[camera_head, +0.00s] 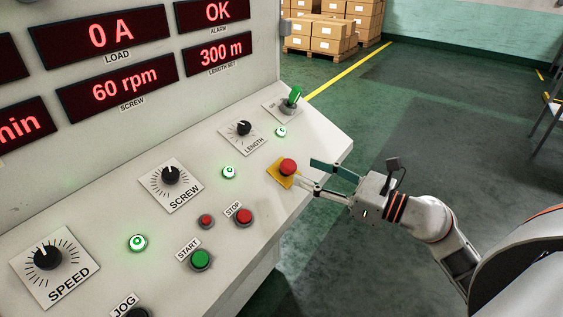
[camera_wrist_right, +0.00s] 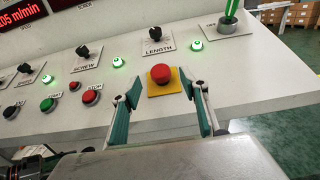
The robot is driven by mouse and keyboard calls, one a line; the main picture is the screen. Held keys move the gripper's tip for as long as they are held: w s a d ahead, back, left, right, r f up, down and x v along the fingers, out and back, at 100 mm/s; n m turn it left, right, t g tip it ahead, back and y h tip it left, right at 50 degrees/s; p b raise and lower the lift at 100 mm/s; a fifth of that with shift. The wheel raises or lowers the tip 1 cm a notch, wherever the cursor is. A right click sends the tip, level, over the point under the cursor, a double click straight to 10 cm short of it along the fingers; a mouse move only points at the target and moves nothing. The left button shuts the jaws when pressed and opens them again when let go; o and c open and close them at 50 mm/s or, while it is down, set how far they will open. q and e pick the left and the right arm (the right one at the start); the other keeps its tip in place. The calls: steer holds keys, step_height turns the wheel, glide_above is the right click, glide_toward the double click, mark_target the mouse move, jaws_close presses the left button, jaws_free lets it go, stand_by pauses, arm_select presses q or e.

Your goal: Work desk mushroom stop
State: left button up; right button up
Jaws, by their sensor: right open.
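The red mushroom stop button (camera_head: 288,167) sits on a yellow plate (camera_head: 281,178) near the right end of the sloped desk panel. In the right wrist view the mushroom button (camera_wrist_right: 160,73) lies ahead, between and beyond the fingertips. My right gripper (camera_head: 306,173) is open, its two fingers spread, at the right edge of the panel. Its tips are close to the button; I cannot tell if they touch the plate. It also shows in the right wrist view (camera_wrist_right: 161,92), with nothing between the fingers.
The panel carries SPEED (camera_head: 47,258), SCREW (camera_head: 170,175) and LENGTH (camera_head: 243,128) knobs, a green START button (camera_head: 200,259), a red STOP button (camera_head: 244,216), lit green lamps and a green-handled switch (camera_head: 294,95). Displays (camera_head: 110,34) stand above. Cardboard boxes (camera_head: 328,34) are far behind.

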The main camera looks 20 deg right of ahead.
mark_target(290, 164)
steer(key=p+x, duration=0.1)
steer(key=x, duration=0.4)
steer(key=shift+r, duration=0.1)
steer(key=shift+x, duration=0.85)
jaws_close()
